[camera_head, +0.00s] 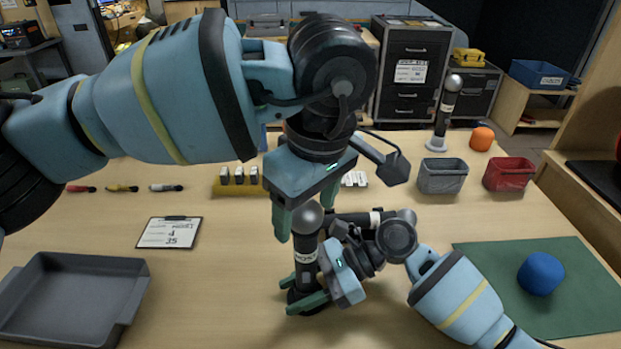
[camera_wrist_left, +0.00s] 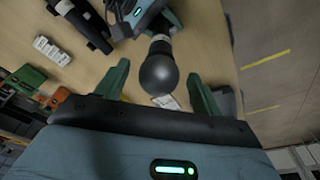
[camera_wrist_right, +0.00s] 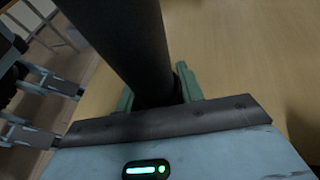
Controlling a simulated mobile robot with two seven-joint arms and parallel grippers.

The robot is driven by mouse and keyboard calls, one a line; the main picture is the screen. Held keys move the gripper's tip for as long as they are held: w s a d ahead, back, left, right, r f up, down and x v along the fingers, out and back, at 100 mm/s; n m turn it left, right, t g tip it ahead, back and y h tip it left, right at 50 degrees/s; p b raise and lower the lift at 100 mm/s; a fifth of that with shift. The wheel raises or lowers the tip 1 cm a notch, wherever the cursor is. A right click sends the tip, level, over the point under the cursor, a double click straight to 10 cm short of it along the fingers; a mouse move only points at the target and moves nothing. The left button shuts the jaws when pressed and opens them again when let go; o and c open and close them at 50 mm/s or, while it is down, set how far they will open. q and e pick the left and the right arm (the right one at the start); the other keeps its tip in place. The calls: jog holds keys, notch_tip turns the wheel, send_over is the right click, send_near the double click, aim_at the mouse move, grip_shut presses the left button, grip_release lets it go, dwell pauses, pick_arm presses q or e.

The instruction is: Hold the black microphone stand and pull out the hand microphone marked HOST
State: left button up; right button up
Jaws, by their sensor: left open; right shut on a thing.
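A hand microphone (camera_head: 305,258) with a grey ball head and a white label stands upright in the black microphone stand (camera_head: 297,297); the label is too small to read surely. My right gripper (camera_head: 307,292) is shut around the black stand low down; the dark column (camera_wrist_right: 125,45) fills the space between its fingers in the right wrist view. My left gripper (camera_head: 306,213) is open, pointing down from above. In the left wrist view the ball head (camera_wrist_left: 159,72) sits between its spread fingers, with gaps to both sides.
A second microphone (camera_head: 352,219) lies just behind on the table. A third (camera_head: 447,105) stands in a white base at the back right. Grey (camera_head: 442,178) and red (camera_head: 508,175) bins, a blue ball (camera_head: 541,273) on a green mat (camera_head: 590,312), a clipboard (camera_head: 168,233) and a grey tray (camera_head: 75,262) surround.

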aim_at(306, 257)
pick_arm(q)
jog(key=shift+w+a+f, duration=0.1)
jog(key=shift+f, duration=0.9)
jog(key=shift+w+a+f, duration=0.1)
jog(key=shift+f, duration=0.85)
jog(key=shift+r, duration=0.1)
jog(key=c, duration=1.2)
